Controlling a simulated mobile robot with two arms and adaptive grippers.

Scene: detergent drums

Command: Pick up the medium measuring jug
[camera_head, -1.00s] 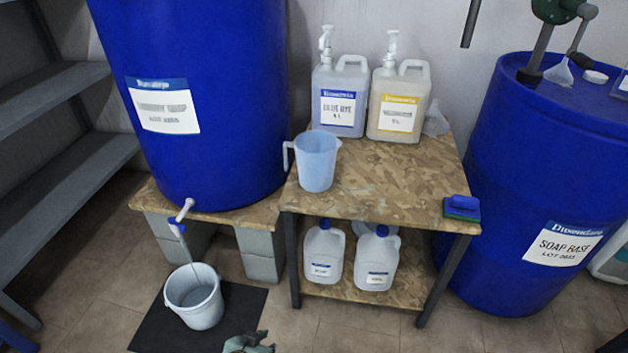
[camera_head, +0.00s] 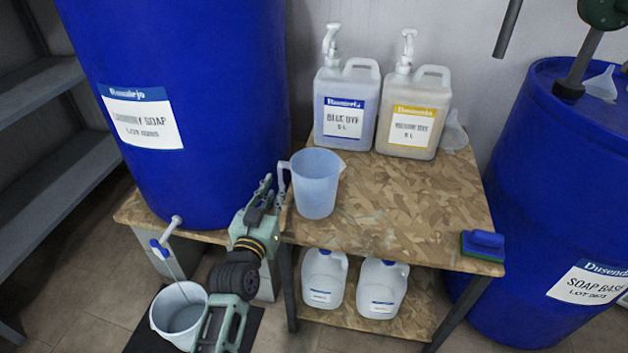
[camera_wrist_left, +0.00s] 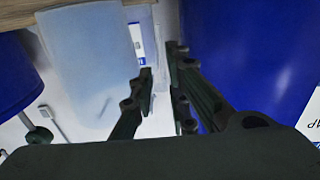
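The measuring jug (camera_head: 316,184) is pale translucent blue and stands upright on the wooden table top, near its left edge. Its handle (camera_head: 283,177) points left. My left gripper (camera_head: 268,192) is just left of the handle, with its fingers apart. In the left wrist view, the jug (camera_wrist_left: 92,70) fills the upper left, and the fingers (camera_wrist_left: 163,75) show a gap between them. No jug of another size is seen. My right gripper is out of view.
A large blue drum (camera_head: 185,90) stands close behind my left arm. Two pump bottles, blue-labelled (camera_head: 345,105) and yellow-labelled (camera_head: 410,112), stand behind the jug. The table's middle is clear. A bucket (camera_head: 180,310) is below.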

